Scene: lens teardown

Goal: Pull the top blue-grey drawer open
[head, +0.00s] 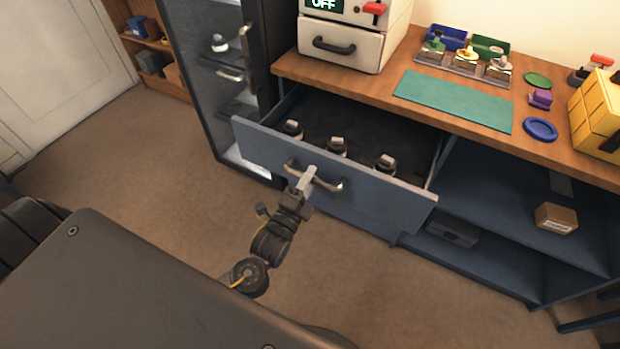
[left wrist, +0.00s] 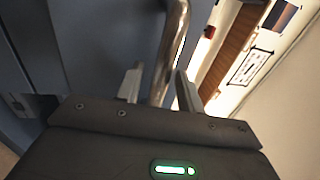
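The top blue-grey drawer (head: 350,190) is pulled well out of the cabinet, and its inside shows. Its metal bar handle (head: 328,183) is on the front; it also shows in the left wrist view (left wrist: 172,45). My left gripper (head: 306,180) is at the handle, near its left part. In the left wrist view its two fingers (left wrist: 160,88) stand on either side of the bar, with a visible gap between the left finger and the bar. The fingers look open around the handle. My right gripper is not in view.
Several dark jars (head: 336,147) stand in the drawer. The wooden countertop (head: 375,90) above carries a white device (head: 350,45), a green mat (head: 455,100) and a yellow drawer unit (head: 598,115). A glass-front cabinet (head: 215,80) stands left of the drawer. The floor in front is clear.

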